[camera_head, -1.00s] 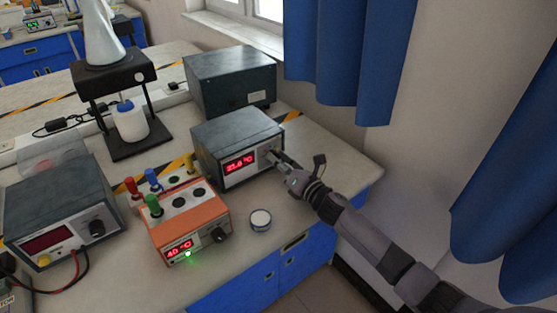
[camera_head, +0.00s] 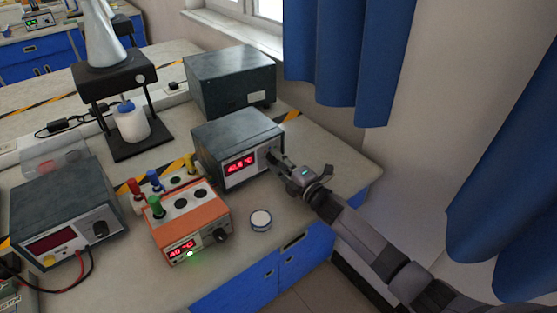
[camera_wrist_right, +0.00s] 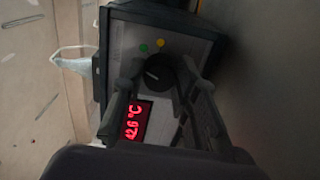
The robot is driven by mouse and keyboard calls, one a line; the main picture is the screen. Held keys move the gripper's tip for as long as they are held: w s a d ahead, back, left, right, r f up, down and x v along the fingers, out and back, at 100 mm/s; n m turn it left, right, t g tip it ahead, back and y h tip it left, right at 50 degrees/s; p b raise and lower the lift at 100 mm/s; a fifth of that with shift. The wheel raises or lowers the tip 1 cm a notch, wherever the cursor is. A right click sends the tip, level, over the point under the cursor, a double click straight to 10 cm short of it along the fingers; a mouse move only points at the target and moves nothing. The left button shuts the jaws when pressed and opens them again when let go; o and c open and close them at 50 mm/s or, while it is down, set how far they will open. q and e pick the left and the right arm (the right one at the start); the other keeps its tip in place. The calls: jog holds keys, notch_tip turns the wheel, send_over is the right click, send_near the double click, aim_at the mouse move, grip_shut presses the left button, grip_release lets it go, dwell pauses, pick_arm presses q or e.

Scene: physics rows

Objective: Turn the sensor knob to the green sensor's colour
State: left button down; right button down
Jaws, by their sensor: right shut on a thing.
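The sensor knob (camera_wrist_right: 158,72) is a black dial on the front of a dark grey meter (camera_head: 239,136), beside its red display (camera_head: 240,163). In the right wrist view the display reads about 42.6 °C. A green dot (camera_wrist_right: 143,47) and a yellow-orange dot (camera_wrist_right: 160,43) sit on the panel by the knob. The knob's pale mark points roughly toward the green dot's side. My right gripper (camera_head: 279,161) is shut on the knob, one finger on each side. The green-handled sensor (camera_head: 155,206) stands in an orange block (camera_head: 190,231). My left gripper is out of view.
A small round tin (camera_head: 260,220) lies in front of the meter. Another meter (camera_head: 62,214) stands left, and a dark box (camera_head: 230,80) behind.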

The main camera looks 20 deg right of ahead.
jog(key=shift+f+m+p, duration=0.1)
jog(key=shift+m+p, duration=0.2)
jog(key=shift+m, duration=1.3)
jog(key=c, duration=1.2)
grip_release()
jog(key=shift+c, duration=0.2)
jog(key=v, duration=1.2)
